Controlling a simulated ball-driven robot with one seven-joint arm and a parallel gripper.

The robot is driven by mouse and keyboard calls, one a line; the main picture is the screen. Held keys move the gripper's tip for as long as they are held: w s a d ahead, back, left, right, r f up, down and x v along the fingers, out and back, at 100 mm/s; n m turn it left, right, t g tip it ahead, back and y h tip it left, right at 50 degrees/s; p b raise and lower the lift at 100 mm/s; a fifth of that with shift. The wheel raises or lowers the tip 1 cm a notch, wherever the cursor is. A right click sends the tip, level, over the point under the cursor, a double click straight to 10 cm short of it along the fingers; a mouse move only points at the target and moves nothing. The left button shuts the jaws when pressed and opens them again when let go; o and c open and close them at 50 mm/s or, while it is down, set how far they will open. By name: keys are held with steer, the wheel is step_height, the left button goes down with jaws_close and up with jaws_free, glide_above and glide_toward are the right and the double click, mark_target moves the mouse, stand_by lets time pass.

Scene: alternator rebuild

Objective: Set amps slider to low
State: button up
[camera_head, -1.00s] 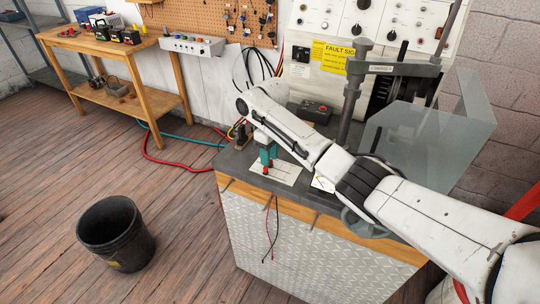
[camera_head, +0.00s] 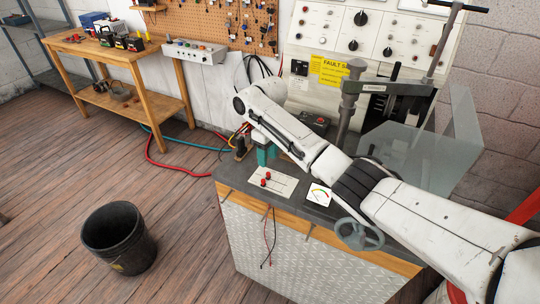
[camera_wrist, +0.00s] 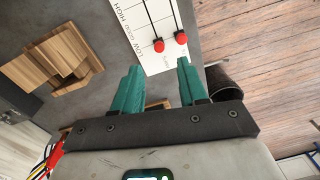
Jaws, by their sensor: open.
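The slider panel (camera_head: 284,183) is a white plate on the front left of the dark bench top. Two red slider knobs, one (camera_wrist: 159,46) at left and one (camera_wrist: 180,38) at right, sit on black slots in the wrist view. The left edge reads LOW, GOOD, HIGH; both knobs are at the LOW end. The small labels under the knobs are too blurred to tell which is amps. My gripper (camera_wrist: 158,68) has teal fingers, open and empty, with both knobs beyond and between the fingertips in the wrist view. In the head view my gripper (camera_head: 266,158) is behind the knobs.
A gauge card (camera_head: 319,194) lies right of the panel, and a grey handwheel (camera_head: 358,234) is at the bench front. A press frame (camera_head: 349,105) and clear shield (camera_head: 450,140) stand behind my arm. A black bucket (camera_head: 118,238) is on the open floor.

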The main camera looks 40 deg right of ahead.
step_height(320, 180, up, 2)
steer(key=shift+d+r+p, duration=0.15)
steer(key=shift+r+p, duration=0.05)
steer(key=shift+p, duration=0.45)
steer(key=s+a+f+y, duration=0.1)
steer(key=s+a+f, duration=0.3)
steer(key=a, duration=0.3)
steer(key=s+a+f+t, duration=0.1)
steer(key=s+a+f, duration=0.3)
steer(key=a, duration=0.3)
steer(key=s+a+f+y, duration=0.1)
steer(key=s+a+f, duration=0.3)
steer(key=a, duration=0.2)
steer(key=s+f+m, duration=0.1)
steer(key=s+f, duration=0.1)
steer(key=s, duration=1.2)
steer(key=s+d+r+m+h, duration=0.1)
steer(key=s+d, duration=0.1)
steer(key=s, duration=0.4)
steer(key=s+d+r+m+h, duration=0.1)
steer(key=s+d, duration=0.2)
steer(key=s, duration=0.4)
steer(key=shift+s+r+h+b, duration=0.3)
steer(key=shift+r+h, duration=0.05)
steer(key=shift+h, duration=0.05)
